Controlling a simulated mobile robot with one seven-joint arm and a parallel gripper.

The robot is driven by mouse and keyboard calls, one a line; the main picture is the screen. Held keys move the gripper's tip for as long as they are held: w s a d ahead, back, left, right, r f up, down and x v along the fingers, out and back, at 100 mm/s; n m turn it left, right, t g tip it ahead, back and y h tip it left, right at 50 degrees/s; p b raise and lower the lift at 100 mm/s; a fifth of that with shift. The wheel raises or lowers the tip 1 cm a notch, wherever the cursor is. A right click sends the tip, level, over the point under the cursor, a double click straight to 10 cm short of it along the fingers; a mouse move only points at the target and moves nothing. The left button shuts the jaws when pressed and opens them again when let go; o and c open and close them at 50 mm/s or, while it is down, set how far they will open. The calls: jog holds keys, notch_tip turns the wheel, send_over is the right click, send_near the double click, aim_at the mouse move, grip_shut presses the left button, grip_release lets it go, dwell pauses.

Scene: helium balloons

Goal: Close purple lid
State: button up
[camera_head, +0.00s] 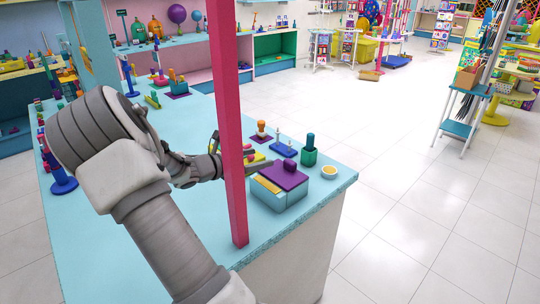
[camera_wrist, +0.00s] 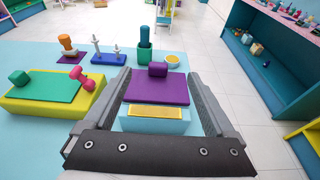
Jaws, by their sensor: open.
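The purple lid (camera_wrist: 150,89) has a purple knob (camera_wrist: 158,70) near its far edge. It lies flat over the far part of a light blue box (camera_wrist: 133,123). A yellow-orange strip (camera_wrist: 158,111) shows uncovered at the box's near side. In the head view, the purple lid (camera_head: 284,175) sits on the light blue box (camera_head: 284,199) near the counter's corner. My gripper (camera_wrist: 157,73) is open, with one finger at each side of the lid. Nothing is held, and I cannot tell whether the fingers touch it. In the head view the pink post partly hides my gripper.
The pink post (camera_head: 234,110) stands between the head camera and my gripper. A yellow box (camera_wrist: 30,105) with a green panel and pink handle stands left of the lid. A green holder (camera_wrist: 144,55), blue stand (camera_wrist: 95,58) and small bowl (camera_wrist: 172,61) stand behind. Floor is free beyond.

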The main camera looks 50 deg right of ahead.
jog(key=s+v, duration=0.1)
jog(key=v, duration=0.7)
jog(key=shift+w+a, duration=0.25)
jog(key=shift+w, duration=0.3)
jog(key=shift+a+r, duration=0.1)
